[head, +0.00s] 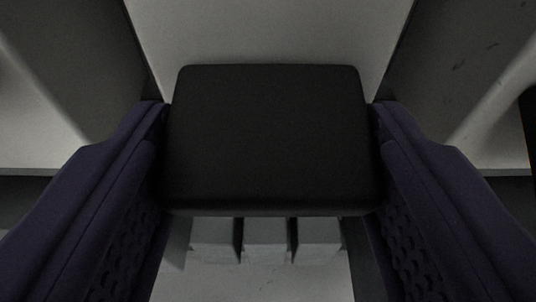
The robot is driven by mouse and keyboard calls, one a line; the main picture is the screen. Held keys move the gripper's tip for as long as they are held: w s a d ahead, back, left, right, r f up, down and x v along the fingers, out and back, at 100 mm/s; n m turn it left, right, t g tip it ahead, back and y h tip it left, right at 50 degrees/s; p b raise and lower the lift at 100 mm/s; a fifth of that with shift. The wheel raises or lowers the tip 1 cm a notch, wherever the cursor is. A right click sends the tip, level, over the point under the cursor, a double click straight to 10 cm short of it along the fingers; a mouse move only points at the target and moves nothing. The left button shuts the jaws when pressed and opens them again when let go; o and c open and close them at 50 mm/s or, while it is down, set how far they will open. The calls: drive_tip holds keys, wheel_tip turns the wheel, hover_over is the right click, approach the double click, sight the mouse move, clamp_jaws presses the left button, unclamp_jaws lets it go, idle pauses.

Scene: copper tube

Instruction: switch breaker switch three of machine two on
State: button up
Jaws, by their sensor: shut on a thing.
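A black block-shaped piece (270,138) with rounded edges fills the middle of the head view; it looks like the handle of a breaker switch. My gripper (268,150) has its two dark purple fingers pressed against the left and right sides of this piece. The gripper is shut on it. I cannot tell which switch number or machine it belongs to, as no label shows. Whether it is on or off cannot be told from this close view.
Grey upright walls stand to the left (75,55) and right (455,60) of the black piece. A pale panel (270,30) lies behind it. Several small grey ridges (265,240) show below it, over a lighter surface (260,284).

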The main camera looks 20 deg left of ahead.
sight(267, 107)
wheel_tip(267, 107, up, 3)
drive_tip(key=g+p, duration=0.2)
drive_tip(key=p, duration=0.1)
drive_tip(key=g+h+p, duration=0.1)
drive_tip(key=g+p, duration=0.1)
drive_tip(key=p, duration=0.1)
drive_tip(key=shift+f+g+h, duration=0.15)
drive_tip(key=shift+g+h, duration=0.15)
drive_tip(key=g+p, duration=0.2)
drive_tip(key=shift+w+h+p, duration=0.1)
drive_tip(key=shift+h+p, duration=0.2)
drive_tip(key=o, duration=1)
drive_tip(key=shift+r, duration=0.2)
